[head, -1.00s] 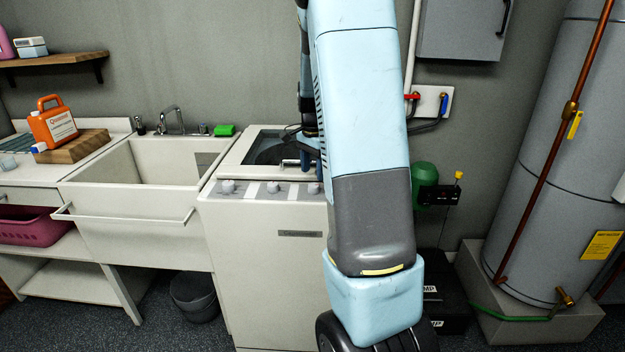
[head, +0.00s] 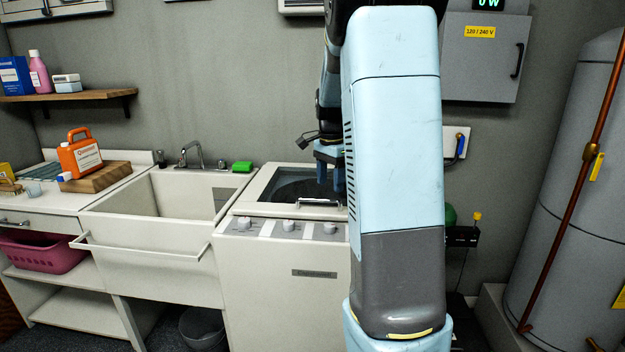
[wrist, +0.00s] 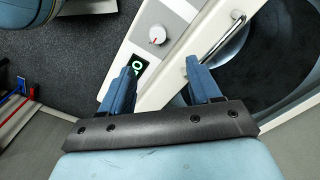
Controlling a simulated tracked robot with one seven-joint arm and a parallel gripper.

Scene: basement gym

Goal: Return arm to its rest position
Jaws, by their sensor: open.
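My gripper (head: 331,172) hangs over the right part of the white washing machine (head: 275,262) in the head view, partly hidden behind my own pale blue arm. In the wrist view my gripper (wrist: 163,82) shows two blue fingers spread apart with nothing between them. Below the fingers are the machine's control panel with a knob (wrist: 157,35) and a green-lit display (wrist: 138,65). The lid handle (wrist: 225,40) and the dark round lid window (wrist: 275,60) lie to the right of the fingers. I cannot tell the exact height above the machine.
A sink (head: 170,215) stands left of the machine, with a green sponge (head: 242,166) at its back. An orange jug (head: 80,155) stands on a wooden board (head: 108,178). A grey electrical box (head: 485,55) hangs behind my arm. A grey tank (head: 570,200) stands at the right.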

